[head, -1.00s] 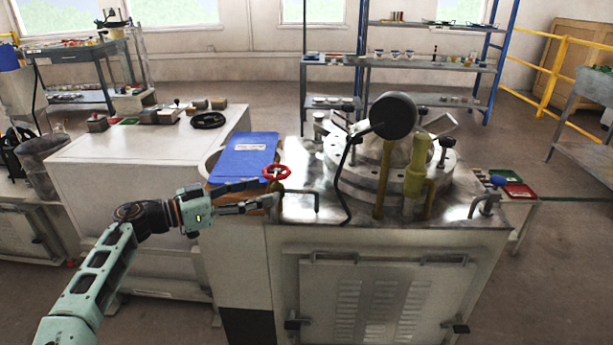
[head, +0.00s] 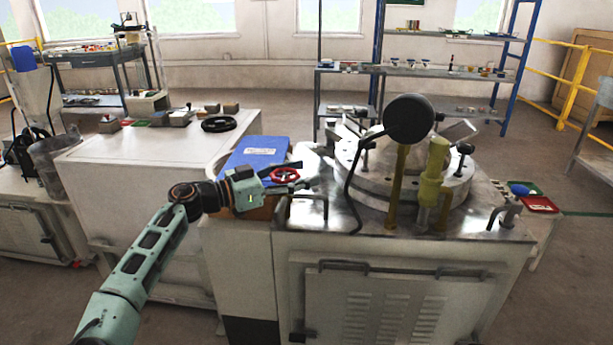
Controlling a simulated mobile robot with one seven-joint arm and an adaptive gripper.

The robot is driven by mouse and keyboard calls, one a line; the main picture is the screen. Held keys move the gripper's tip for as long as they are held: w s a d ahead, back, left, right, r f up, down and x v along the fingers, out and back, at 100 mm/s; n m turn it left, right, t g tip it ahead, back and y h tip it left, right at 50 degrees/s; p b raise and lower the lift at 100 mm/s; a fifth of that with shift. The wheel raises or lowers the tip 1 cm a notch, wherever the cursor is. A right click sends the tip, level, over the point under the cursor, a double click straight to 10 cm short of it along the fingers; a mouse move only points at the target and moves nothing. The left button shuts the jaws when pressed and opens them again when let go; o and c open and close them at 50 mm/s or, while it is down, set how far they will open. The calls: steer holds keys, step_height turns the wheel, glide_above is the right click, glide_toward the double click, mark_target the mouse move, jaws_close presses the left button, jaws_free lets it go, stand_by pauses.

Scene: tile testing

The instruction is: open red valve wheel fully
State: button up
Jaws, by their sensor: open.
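The red valve wheel (head: 285,175) is at the left edge of the metal-topped machine, beside a blue flat item. My gripper (head: 304,175) comes in from the left, with its jaws open. In the picture one dark finger passes above the wheel and the other below it, so the wheel shows between them. I cannot tell whether either finger touches the rim. The fingers cover parts of the wheel's edge, and its stem is hidden.
The blue item (head: 254,152) lies just behind my gripper. A bent metal handle (head: 325,200) stands close to the right of the fingers. A black cable (head: 352,195) and the large round flange (head: 375,165) are further right.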

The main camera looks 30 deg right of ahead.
steer(key=shift+d, duration=0.8)
steer(key=shift+c, duration=0.7)
steer(key=c, duration=1.1)
steer(key=shift+c, duration=0.2)
